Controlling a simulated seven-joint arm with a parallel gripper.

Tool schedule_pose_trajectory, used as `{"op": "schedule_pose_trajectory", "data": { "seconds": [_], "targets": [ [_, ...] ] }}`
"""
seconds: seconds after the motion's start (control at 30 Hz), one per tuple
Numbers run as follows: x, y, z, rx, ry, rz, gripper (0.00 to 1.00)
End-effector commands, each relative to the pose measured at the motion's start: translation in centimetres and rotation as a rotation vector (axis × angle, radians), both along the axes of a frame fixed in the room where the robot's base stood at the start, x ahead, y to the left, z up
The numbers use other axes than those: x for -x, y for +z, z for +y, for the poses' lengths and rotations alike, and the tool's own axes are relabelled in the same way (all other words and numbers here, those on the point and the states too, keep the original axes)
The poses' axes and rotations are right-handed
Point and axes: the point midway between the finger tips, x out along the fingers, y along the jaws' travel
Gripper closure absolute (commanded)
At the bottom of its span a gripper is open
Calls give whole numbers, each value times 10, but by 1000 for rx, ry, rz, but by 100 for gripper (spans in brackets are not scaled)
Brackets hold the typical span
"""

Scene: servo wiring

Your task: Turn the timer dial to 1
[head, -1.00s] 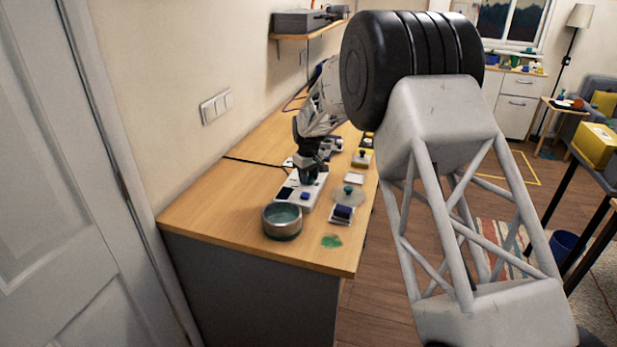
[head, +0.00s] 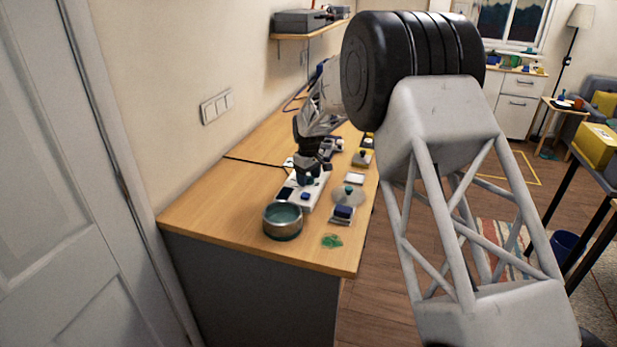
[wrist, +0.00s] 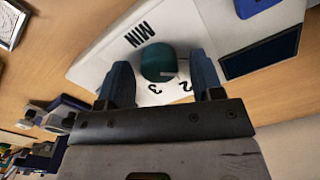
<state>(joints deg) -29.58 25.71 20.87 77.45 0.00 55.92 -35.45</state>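The timer dial (wrist: 158,62) is a round teal knob with a small pale mark on its lower right edge. It sits on a white panel (wrist: 97,62) printed with "MIN" and the digits 2 and 3; no 1 is visible. The pale mark points roughly toward the 2 side. My gripper (wrist: 163,80) is open, with one blue finger on each side of the dial and a visible gap at both sides. In the head view my gripper (head: 308,179) is low over the white unit (head: 317,193) and mostly covers the dial.
The unit also has a dark screen (wrist: 262,54) and a blue button (head: 305,196). The counter's left side is clear.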

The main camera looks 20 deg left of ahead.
Motion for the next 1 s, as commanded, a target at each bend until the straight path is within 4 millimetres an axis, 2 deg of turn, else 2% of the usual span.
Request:
{"op": "schedule_pose_trajectory", "data": {
  "seconds": [0.27, 0.43, 1.0],
  "targets": [
    [0, 1, 0, 0, 0, 0, 40],
    [0, 10, 0, 0, 0, 0, 40],
    [0, 72, 0, 0, 0, -1, 40]
  ]
}}
